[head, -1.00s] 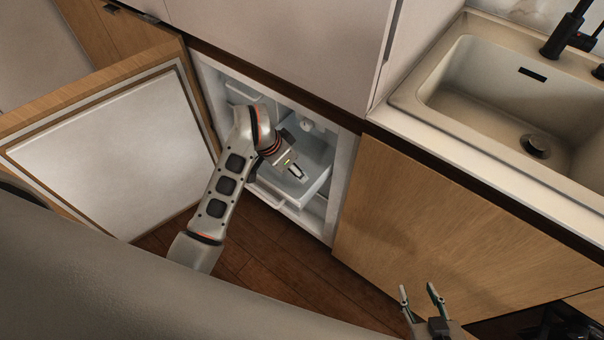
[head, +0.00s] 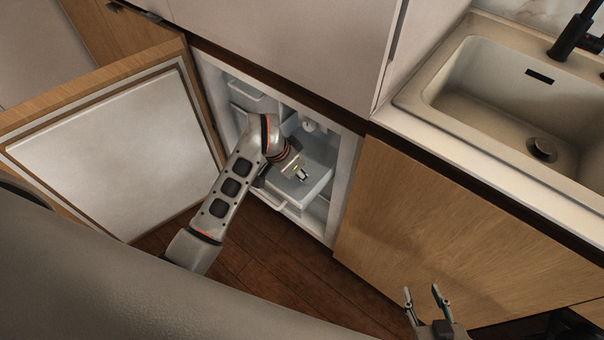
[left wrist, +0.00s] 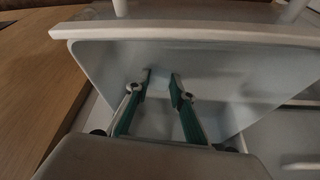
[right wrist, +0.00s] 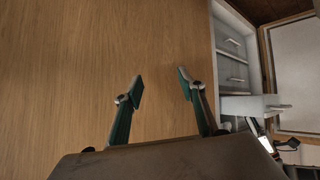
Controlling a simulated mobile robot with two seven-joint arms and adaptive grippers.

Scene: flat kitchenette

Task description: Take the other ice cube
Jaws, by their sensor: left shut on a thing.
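An open white drawer (head: 318,186) is pulled out of the low fridge-freezer. My left gripper (head: 302,175) reaches down into it. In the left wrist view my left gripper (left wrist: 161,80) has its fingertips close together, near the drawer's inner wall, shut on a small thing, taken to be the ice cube. The cube is pale against the pale drawer and I cannot make out its outline. No other ice cube can be made out. My right gripper (head: 421,291) is open and empty in front of the wooden cabinet; it also shows open in the right wrist view (right wrist: 160,82).
The fridge door (head: 105,150) stands wide open on the left. A wooden cabinet front (head: 440,220) with a sink (head: 500,95) above is on the right. Another drawer (head: 245,92) sits further back inside. The wooden floor (head: 270,265) in front is clear.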

